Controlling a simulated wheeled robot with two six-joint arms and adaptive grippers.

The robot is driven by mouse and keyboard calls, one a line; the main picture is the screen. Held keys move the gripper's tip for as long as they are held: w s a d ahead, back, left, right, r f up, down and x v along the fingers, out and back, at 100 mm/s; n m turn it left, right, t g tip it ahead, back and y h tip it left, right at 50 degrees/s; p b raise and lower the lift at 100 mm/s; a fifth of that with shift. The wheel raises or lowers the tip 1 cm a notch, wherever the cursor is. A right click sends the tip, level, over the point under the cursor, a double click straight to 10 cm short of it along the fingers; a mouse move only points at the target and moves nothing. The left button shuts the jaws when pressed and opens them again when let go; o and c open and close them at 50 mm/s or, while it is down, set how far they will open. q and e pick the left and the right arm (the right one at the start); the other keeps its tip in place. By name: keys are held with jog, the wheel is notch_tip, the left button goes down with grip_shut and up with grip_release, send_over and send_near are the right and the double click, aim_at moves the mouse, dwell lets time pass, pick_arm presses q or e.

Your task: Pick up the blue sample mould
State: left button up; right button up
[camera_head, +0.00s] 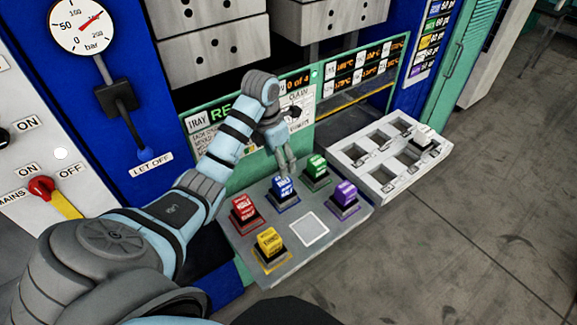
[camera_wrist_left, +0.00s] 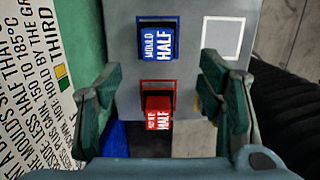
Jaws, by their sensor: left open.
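The blue sample mould (camera_head: 284,187) sits on a grey tray (camera_head: 235,240) in the head view, labelled "MOULD HALF". In the left wrist view the blue mould (camera_wrist_left: 158,43) is upper centre, just beyond the fingertips. My left gripper (camera_head: 287,163) is above and behind the blue mould, pointing down. In the wrist view its fingers (camera_wrist_left: 161,68) are spread apart, with nothing held between them. The red mould (camera_wrist_left: 157,110) shows between the fingers, lower in that view. Whether a finger touches the blue mould cannot be told. My right gripper is not in view.
Red (camera_head: 244,212), yellow (camera_head: 269,243), green (camera_head: 316,168) and purple (camera_head: 345,195) moulds share the tray with the blue one. An empty white-outlined square (camera_head: 310,229) is there too. A pale rack (camera_head: 365,190) with compartments stands to the right. A green panel with signs rises behind.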

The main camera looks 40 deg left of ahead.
aim_at(281, 180)
pick_arm(q)
jog(key=f+b, duration=0.6)
jog(key=shift+s+d+f, duration=0.25)
jog(key=shift+s+f, duration=0.15)
jog(key=w+f+b, duration=0.2)
jog(key=f+b, duration=0.1)
jog(key=shift+a+f, duration=0.1)
jog(key=shift+a, duration=0.05)
jog(key=shift+w+f, duration=0.2)
jog(key=shift+f, duration=1)
jog(key=shift+s, duration=0.1)
jog(key=shift+c, duration=0.2)
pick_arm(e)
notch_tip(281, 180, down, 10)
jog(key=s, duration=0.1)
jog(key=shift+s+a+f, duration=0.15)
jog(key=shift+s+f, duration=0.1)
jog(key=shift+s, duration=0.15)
pick_arm(q)
grip_shut()
